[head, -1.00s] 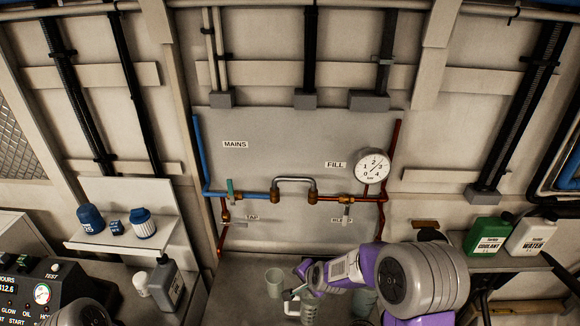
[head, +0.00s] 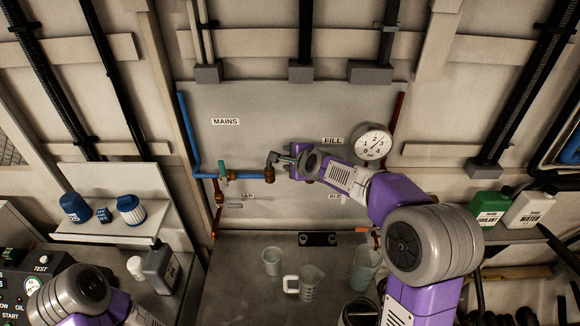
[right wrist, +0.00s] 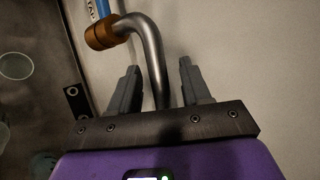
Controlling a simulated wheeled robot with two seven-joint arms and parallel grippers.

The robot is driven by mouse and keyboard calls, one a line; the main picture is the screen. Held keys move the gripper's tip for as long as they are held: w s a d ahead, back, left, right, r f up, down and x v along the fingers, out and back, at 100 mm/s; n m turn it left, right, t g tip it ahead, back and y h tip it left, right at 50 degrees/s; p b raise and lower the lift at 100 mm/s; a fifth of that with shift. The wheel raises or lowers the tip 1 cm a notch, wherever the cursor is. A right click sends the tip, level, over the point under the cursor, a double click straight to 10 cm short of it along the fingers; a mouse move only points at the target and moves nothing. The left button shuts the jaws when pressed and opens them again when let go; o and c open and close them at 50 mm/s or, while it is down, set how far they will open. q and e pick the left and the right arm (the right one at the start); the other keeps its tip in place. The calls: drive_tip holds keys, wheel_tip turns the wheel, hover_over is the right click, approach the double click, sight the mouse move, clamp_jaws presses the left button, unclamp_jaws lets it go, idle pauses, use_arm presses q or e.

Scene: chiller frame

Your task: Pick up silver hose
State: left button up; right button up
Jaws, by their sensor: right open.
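The silver hose (head: 271,160) is a bent metal tube on the grey wall panel, rising from a brass fitting (head: 262,176) on the left pipe. Its right part is hidden behind my right gripper in the head view. My right gripper (head: 287,160) is at the hose, open. In the right wrist view the hose (right wrist: 151,48) curves from a brass fitting (right wrist: 106,32) and runs down between the two fingers (right wrist: 159,75). A gap shows on both sides of it. My left arm shows at the lower left of the head view, but its gripper is out of the picture.
A pressure gauge (head: 372,140) is right of my gripper. A green valve handle (head: 222,168) is on the left pipe. Below are a cup (head: 272,262), a handled jug (head: 311,283) and another container (head: 365,268). Bottles stand on both side shelves.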

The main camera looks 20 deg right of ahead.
drive_tip(key=shift+w+a+f, duration=0.1)
drive_tip(key=shift+w, duration=0.15)
drive_tip(key=shift+w+f, duration=0.15)
drive_tip(key=shift+w, duration=0.1)
drive_tip(key=c, duration=0.7)
drive_tip(key=shift+s, duration=0.1)
clamp_jaws()
